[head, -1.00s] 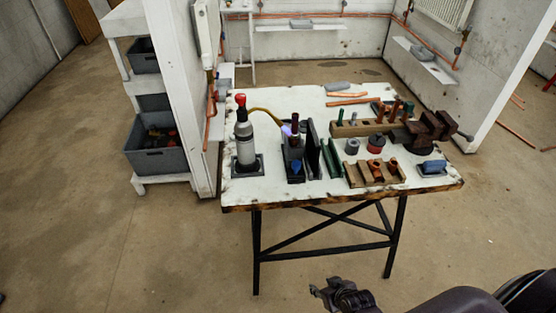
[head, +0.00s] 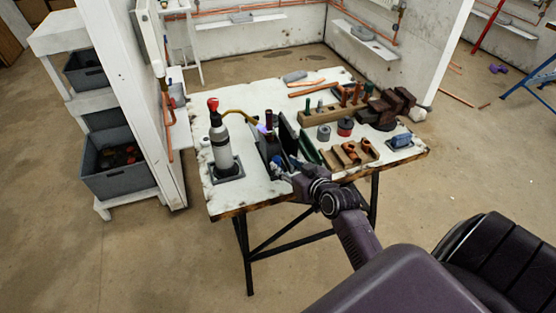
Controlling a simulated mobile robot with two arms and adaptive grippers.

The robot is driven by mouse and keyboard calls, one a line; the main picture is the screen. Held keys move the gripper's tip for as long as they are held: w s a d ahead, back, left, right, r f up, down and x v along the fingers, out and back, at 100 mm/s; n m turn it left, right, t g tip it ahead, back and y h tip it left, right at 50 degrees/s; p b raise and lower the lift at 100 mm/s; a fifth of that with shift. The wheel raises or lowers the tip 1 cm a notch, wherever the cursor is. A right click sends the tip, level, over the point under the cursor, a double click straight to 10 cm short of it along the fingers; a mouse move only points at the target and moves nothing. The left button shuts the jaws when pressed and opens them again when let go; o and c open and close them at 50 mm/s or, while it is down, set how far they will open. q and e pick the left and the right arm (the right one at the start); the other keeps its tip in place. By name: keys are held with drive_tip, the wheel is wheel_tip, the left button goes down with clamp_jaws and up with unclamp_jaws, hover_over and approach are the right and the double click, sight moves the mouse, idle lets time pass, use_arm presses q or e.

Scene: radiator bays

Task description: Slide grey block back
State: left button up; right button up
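A grey block (head: 295,76) lies on the far edge of the white worktable (head: 258,96), behind two copper pipe pieces. Similar grey blocks rest on the back wall shelf (head: 241,17) and on the right wall shelf (head: 362,33). I cannot tell which one the task means. My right gripper (head: 283,174) is over the table's front edge, beside the black holder, far from all these blocks. Its fingers are small and dark against the holder, so I cannot tell if they are open. My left gripper is not in view.
A gas torch bottle (head: 221,145), a black holder (head: 268,145), wooden pipe racks (head: 333,112), tape rolls (head: 345,126), a vise (head: 388,108) and a blue-topped brush or block (head: 401,141) crowd the table. White partition walls stand left and right. Bare floor lies in front.

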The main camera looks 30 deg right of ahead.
sight(278, 160)
drive_tip(key=shift+x, duration=2.15)
drive_tip(key=shift+c, duration=0.4)
drive_tip(key=shift+f, duration=0.1)
clamp_jaws()
